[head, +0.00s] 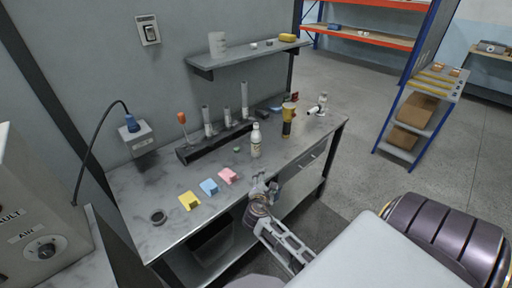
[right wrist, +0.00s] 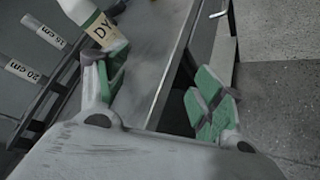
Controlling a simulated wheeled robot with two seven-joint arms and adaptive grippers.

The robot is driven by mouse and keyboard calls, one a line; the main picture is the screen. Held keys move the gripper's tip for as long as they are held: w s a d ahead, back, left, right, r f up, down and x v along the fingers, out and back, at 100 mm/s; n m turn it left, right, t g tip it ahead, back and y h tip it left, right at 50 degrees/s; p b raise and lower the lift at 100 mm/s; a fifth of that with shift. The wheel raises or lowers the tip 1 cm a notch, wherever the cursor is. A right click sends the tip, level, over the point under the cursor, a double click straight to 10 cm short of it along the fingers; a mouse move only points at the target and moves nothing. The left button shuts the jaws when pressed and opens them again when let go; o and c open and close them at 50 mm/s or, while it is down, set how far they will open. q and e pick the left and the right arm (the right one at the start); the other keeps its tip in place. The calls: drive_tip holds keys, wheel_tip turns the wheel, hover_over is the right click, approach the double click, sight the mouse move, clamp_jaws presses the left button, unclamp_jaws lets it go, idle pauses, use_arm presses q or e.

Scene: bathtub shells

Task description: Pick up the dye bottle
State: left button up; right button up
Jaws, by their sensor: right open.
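The dye bottle (head: 255,140) is white with a pale label and stands upright on the grey workbench (head: 170,200), near its middle. In the right wrist view the dye bottle (right wrist: 101,27) shows at the top, its label partly reading "DY", beyond the left finger. My right gripper (head: 262,182) is at the bench's front edge, in front of the bottle and apart from it. In the right wrist view the right gripper (right wrist: 158,90) has its green-padded fingers wide apart with nothing between them. My left gripper is not in view.
Behind the bottle is a dark rack (head: 215,140) with upright tubes. A yellow-and-black bottle (head: 288,120) stands to the right. Yellow, blue and pink (head: 228,176) pads lie left of my gripper. A wall shelf (head: 245,56) hangs above.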

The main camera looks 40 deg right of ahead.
drive_tip(key=w+n+t, duration=0.1)
drive_tip(key=w+n, duration=0.1)
drive_tip(key=w+r+n+t, duration=0.1)
drive_tip(key=n, duration=0.2)
drive_tip(key=w+d+n+t+h, duration=0.1)
drive_tip(key=w+n, duration=0.1)
drive_tip(key=n, duration=0.1)
drive_tip(key=shift+w+r, duration=0.2)
drive_tip(key=shift+w, duration=0.15)
drive_tip(key=shift+w+a+n+t, duration=0.1)
drive_tip(key=shift+w+n+t, duration=0.4)
drive_tip(key=shift+n, duration=0.5)
drive_tip(key=shift+w+a+n+t, duration=0.1)
drive_tip(key=shift+w+n+t, duration=0.2)
drive_tip(key=shift+w+n, duration=0.5)
drive_tip(key=shift+s, duration=0.2)
